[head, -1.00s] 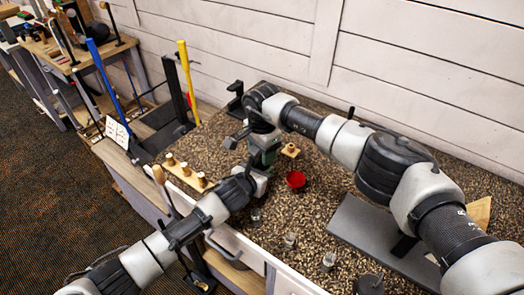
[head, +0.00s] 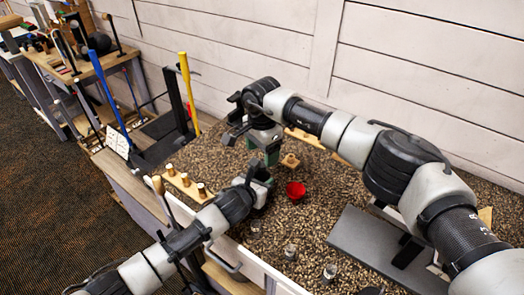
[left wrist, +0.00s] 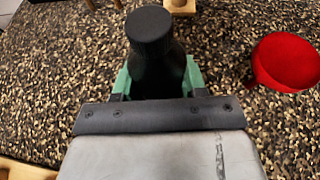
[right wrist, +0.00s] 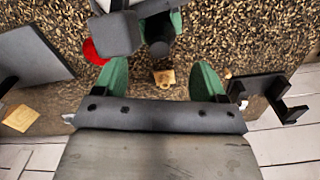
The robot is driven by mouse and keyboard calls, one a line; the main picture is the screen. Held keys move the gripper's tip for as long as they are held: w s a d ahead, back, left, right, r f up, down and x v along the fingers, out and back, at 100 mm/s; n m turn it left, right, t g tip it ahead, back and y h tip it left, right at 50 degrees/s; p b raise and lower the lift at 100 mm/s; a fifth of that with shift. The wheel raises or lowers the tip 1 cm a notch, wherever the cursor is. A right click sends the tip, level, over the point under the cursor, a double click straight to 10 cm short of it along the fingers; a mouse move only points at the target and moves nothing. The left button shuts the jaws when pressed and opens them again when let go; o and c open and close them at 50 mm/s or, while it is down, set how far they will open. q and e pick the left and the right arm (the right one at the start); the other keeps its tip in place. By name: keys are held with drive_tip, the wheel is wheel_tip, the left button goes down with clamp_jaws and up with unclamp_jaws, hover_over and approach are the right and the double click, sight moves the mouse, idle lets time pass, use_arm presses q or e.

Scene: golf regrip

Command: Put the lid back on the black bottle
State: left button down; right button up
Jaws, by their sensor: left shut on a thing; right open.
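The black bottle (left wrist: 152,72) stands upright between the green fingers of my left gripper (left wrist: 157,75), which is shut on it. A ribbed black lid (left wrist: 149,27) sits on top of the bottle in the left wrist view. In the right wrist view the lid (right wrist: 159,48) shows as a dark round top beside my left gripper's hand. My right gripper (right wrist: 162,80) is open and empty, with the bottle outside its fingers. In the head view my right gripper (head: 265,145) is just above and behind my left gripper (head: 260,185). The bottle is mostly hidden there.
A red cup or funnel (head: 296,191) stands right of the grippers. A small wooden block (head: 290,160) is behind it. A wooden rack with pegs (head: 185,184) lies left. A grey plate (head: 375,240) and small glass jars (head: 291,251) are at the right and front.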

drive_tip(key=shift+o, duration=0.5)
wheel_tip(320, 180, up, 12)
idle(0.3)
use_arm(q)
drive_tip(key=c, duration=0.5)
unclamp_jaws()
drive_tip(key=v, duration=1)
drive_tip(key=shift+s+a+r+b, duration=0.2)
drive_tip(key=shift+s+b, duration=0.1)
drive_tip(key=shift+b, duration=0.1)
use_arm(e)
drive_tip(key=shift+f, duration=0.4)
